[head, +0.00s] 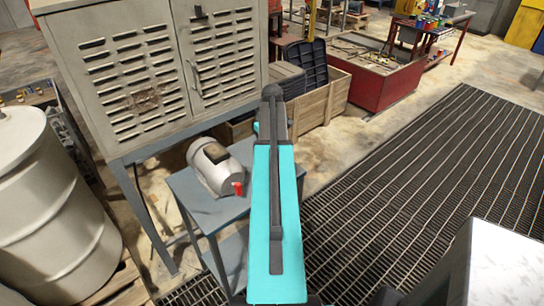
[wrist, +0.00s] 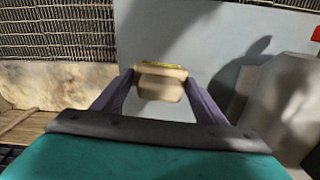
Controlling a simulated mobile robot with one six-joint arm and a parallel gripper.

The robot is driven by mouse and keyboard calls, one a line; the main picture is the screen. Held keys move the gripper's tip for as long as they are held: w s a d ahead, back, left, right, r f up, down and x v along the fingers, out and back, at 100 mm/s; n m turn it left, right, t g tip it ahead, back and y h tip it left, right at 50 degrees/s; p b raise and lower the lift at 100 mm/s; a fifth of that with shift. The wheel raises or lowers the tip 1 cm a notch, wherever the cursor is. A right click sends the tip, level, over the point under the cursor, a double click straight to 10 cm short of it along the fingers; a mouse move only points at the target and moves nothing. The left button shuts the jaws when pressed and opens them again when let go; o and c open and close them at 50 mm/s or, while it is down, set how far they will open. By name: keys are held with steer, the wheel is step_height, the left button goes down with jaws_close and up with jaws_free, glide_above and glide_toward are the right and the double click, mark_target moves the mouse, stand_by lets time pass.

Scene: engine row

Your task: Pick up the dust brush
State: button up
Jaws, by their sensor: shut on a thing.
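The dust brush (wrist: 161,86) shows in the middle of the wrist view as a blurred tan block with a yellowish far edge. My gripper (wrist: 159,76) has its two purple fingers closed on the sides of it. The grey-blue tabletop (wrist: 185,35) lies behind the brush; I cannot tell how far apart they are. In the head view, my teal arm hides the brush and the gripper.
A grey motor (head: 213,168) with a red part stands on the small blue-grey table (head: 190,196), left of my arm. A vented cabinet (head: 125,70) stands behind, and a pale drum (head: 45,200) at left. Floor grating (head: 440,170) at right is open.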

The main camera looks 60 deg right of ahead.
steer(key=shift+r, duration=0.15)
steer(key=shift+r+b, duration=0.8)
steer(key=shift+r, duration=0.55)
steer(key=shift+s+r, duration=0.1)
steer(key=shift+r, duration=0.1)
steer(key=s+a+b, duration=0.2)
steer(key=s+a, duration=0.2)
steer(key=s, duration=0.2)
steer(key=s+a+r+b, duration=0.1)
steer(key=s+a+b, duration=0.1)
steer(key=s+a, duration=0.2)
steer(key=s, duration=0.3)
steer(key=shift+s+a+r, duration=0.2)
steer(key=shift+a+r, duration=0.05)
steer(key=shift+r, duration=0.05)
steer(key=o, duration=0.6)
steer(key=c, duration=0.4)
steer(key=shift+s, duration=0.1)
